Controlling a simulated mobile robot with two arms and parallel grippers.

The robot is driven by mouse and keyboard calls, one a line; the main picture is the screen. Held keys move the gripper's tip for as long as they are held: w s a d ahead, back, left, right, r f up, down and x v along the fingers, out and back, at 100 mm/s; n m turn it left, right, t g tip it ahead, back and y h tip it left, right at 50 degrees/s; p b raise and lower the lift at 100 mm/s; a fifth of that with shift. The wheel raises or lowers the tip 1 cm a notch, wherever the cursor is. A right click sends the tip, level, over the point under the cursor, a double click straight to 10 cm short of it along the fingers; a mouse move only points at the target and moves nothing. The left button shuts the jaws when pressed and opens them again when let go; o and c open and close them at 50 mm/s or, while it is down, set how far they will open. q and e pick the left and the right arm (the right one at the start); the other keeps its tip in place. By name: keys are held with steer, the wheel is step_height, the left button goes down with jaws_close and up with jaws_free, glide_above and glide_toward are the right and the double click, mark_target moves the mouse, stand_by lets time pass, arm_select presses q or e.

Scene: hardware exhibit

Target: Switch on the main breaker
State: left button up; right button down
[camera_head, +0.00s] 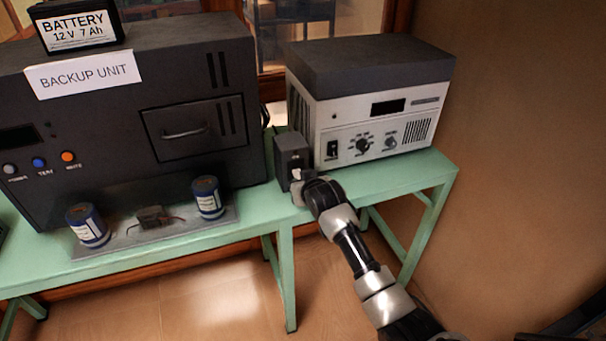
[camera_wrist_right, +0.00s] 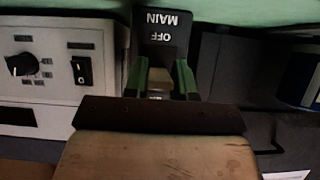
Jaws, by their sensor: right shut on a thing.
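The main breaker (camera_head: 292,154) is a small dark upright box at the table's front edge, between the backup unit and the grey-topped device. In the right wrist view the breaker (camera_wrist_right: 161,35) appears upside down, with the words MAIN and OFF on its face. My right gripper (camera_head: 298,183) is at the breaker's front. In the right wrist view its two green-sided fingers (camera_wrist_right: 160,80) are shut on the breaker's small brownish lever (camera_wrist_right: 159,76), just beside the OFF label. The gripper body hides the rest of the lever and breaker face. My left gripper is not in view.
The green table (camera_head: 345,185) holds the backup unit (camera_head: 90,110) on the left and a device with knobs and a switch (camera_head: 365,135) on the right. Two blue cylinders (camera_head: 88,226) (camera_head: 208,198) stand on a grey plate in front. A wall is at the right.

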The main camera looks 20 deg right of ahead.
steer(key=r+g+p, duration=0.1)
steer(key=p, duration=0.2)
steer(key=r+g+p, duration=0.1)
steer(key=g+p, duration=0.1)
steer(key=p, duration=0.1)
steer(key=r+g+p, duration=0.1)
steer(key=p, duration=0.2)
steer(key=shift+w+r+g, duration=0.1)
steer(key=shift+w+g, duration=0.15)
steer(key=shift+g, duration=0.05)
steer(key=shift+w+r+g+p, duration=0.15)
steer(key=shift+g+p, duration=0.65)
steer(key=shift+p, duration=0.4)
steer(key=c, duration=0.9)
jaws_free()
steer(key=v, duration=1)
steer(key=shift+a+r, duration=0.1)
steer(key=shift+r, duration=0.2)
